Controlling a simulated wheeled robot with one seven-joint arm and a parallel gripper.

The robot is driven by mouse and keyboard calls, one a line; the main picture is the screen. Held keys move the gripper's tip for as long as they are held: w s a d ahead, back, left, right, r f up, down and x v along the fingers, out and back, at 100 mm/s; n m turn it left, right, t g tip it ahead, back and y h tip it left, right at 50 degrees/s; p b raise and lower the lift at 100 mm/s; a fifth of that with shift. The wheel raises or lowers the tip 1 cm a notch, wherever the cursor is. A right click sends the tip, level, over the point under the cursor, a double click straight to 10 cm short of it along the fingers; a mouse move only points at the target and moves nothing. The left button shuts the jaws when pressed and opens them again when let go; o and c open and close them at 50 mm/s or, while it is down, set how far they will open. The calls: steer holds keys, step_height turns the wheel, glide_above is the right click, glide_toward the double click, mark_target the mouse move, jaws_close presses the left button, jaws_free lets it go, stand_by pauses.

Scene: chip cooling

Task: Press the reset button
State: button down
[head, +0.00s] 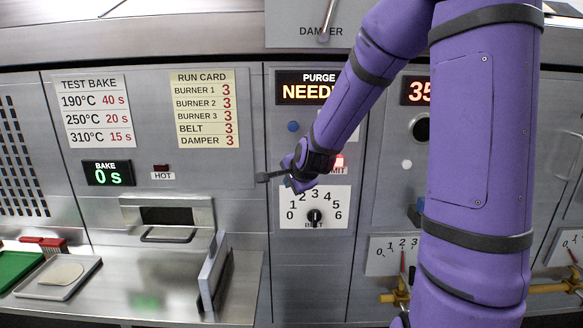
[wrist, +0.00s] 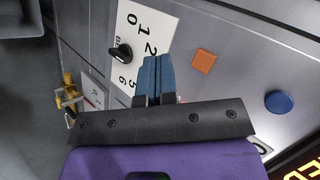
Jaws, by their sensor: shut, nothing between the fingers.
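No button in view carries a label that I can read as reset. On the middle panel, a round blue button (head: 293,126) sits below the purge display, and it also shows in the wrist view (wrist: 279,102). An orange square (wrist: 204,60) lies between that blue button and the dial in the wrist view; my gripper and wrist hide it in the head view. My gripper (wrist: 156,60) has its blue fingers shut together and empty, in front of the panel between the belt dial and the orange square. In the head view my gripper (head: 291,183) is just above the dial.
The belt dial (head: 314,217) is below my gripper. A lit red limit lamp (head: 338,161) is to its right, partly hidden. The purge display (head: 306,88) is above. My arm covers part of the right panels. A bake drawer (head: 168,215) and counter are at left.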

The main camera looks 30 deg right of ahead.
steer(key=w+d, duration=0.4)
steer(key=w, duration=0.2)
steer(key=shift+w+d, duration=0.35)
steer(key=shift+w, duration=0.05)
stand_by(1.9)
steer(key=shift+w+d, duration=0.25)
steer(key=shift+w, duration=0.1)
steer(key=shift+w+d, duration=0.25)
steer(key=shift+w, duration=0.1)
stand_by(0.9)
stand_by(0.3)
steer(key=shift+s+a, duration=0.45)
steer(key=shift+s, duration=0.25)
steer(key=shift+s+a, duration=0.75)
steer(key=shift+s, duration=0.3)
steer(key=shift+s+a, duration=0.7)
steer(key=shift+s, duration=0.35)
